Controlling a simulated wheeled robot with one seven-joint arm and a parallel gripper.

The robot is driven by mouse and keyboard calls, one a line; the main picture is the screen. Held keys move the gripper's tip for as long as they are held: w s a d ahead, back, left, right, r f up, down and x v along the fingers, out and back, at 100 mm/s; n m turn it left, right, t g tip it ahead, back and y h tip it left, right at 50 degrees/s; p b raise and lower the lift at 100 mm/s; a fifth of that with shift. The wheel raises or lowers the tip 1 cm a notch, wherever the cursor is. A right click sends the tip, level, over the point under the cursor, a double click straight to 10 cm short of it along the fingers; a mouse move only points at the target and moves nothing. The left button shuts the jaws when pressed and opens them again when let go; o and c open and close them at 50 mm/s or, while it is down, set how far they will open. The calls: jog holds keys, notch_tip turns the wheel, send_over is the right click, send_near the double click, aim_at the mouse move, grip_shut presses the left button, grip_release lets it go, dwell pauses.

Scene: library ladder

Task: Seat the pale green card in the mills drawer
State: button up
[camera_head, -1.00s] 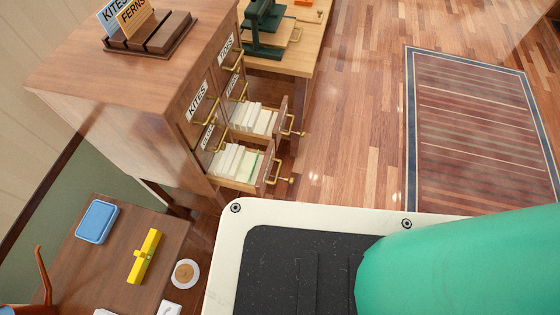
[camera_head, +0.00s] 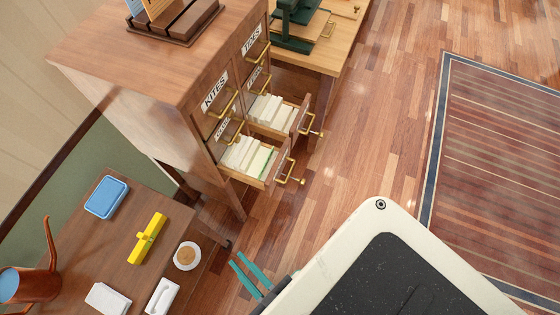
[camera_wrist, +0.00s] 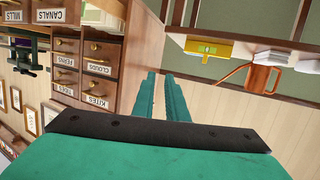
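Two open card drawers stick out of the wooden cabinet in the head view. The MILLS label (camera_wrist: 22,14) shows in the wrist view, beside the CANALS label (camera_wrist: 50,14); by that order the farther open drawer (camera_head: 297,122) appears to be mills. A pale green edge (camera_head: 269,161) shows among cream cards in the nearer open drawer (camera_head: 277,175); I cannot tell whether it is the task's card. My gripper (camera_head: 243,266) is in front of the cabinet, clear of the drawers, its teal fingers apart and empty. In the wrist view the fingers (camera_wrist: 162,75) show a narrow gap.
A side table (camera_head: 95,245) holds a blue box (camera_head: 106,197), a yellow object (camera_head: 147,239), a cup (camera_head: 187,256), white items and a copper watering can (camera_head: 30,284). A green press (camera_head: 295,25) stands on the far bench. The wooden floor (camera_head: 370,140) right of the drawers is clear.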

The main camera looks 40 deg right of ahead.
jog(key=w+d+n+h, duration=0.3)
jog(key=w+d+h, duration=0.3)
jog(key=w+d, duration=1.4)
jog(key=s+d+r+m+g+h, duration=0.1)
jog(key=d+r+m+g+h, duration=0.2)
jog(key=d, duration=0.6)
jog(key=d+r+m+g+h, duration=0.25)
jog(key=d+m+g, duration=0.2)
jog(key=d, duration=0.35)
jog(key=s+d+r+m+g+h, duration=0.1)
jog(key=d+r+m+g+h, duration=0.2)
jog(key=d, duration=0.6)
jog(key=m+g+y, duration=0.4)
jog(key=m+y, duration=0.2)
jog(key=y, duration=0.9)
send_near(266, 162)
jog(key=f, duration=0.6)
jog(key=w+f, duration=0.1)
jog(key=f, duration=0.3)
jog(key=shift+a+f, duration=0.1)
jog(key=shift+f, duration=0.05)
jog(key=shift+s, duration=0.15)
